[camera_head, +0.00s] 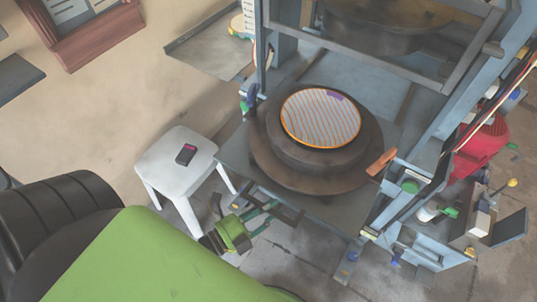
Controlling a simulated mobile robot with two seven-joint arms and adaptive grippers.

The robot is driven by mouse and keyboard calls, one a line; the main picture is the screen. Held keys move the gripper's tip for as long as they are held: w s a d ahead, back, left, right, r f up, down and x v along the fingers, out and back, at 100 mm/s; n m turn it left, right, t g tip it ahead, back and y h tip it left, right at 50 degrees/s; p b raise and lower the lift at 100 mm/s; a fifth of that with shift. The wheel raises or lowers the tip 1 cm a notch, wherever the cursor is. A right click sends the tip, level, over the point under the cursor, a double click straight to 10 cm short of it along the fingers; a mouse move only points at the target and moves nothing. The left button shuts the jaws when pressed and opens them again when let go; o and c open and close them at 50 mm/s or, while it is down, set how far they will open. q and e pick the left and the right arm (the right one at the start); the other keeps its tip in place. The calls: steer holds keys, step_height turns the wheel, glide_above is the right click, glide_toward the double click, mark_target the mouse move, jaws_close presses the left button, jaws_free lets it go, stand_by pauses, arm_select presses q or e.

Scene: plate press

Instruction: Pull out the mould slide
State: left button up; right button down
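The mould slide (235,152) is a flat grey plate at the front of the blue-grey press. It carries a dark round mould (265,160) with an orange-rimmed, striped disc (320,117) on top. A dark bar or handle (291,215) shows at the slide's front edge, low in the picture. My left gripper (270,214), green with thin grey-green fingers, is just below the slide's front edge, close to the bar. Its fingers look spread apart, with nothing clearly between them. I cannot tell whether they touch the bar. My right gripper is not in view.
A white stool (177,173) with a small dark device (186,154) stands left of the press. A brown-orange handle (381,162) sticks out at the slide's right. A red machine part (480,147) is further right. Bare floor (120,110) lies at the left.

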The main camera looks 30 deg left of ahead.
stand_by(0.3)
arm_select(q)
steer(key=v, duration=1.2)
steer(key=shift+w+f, duration=0.1)
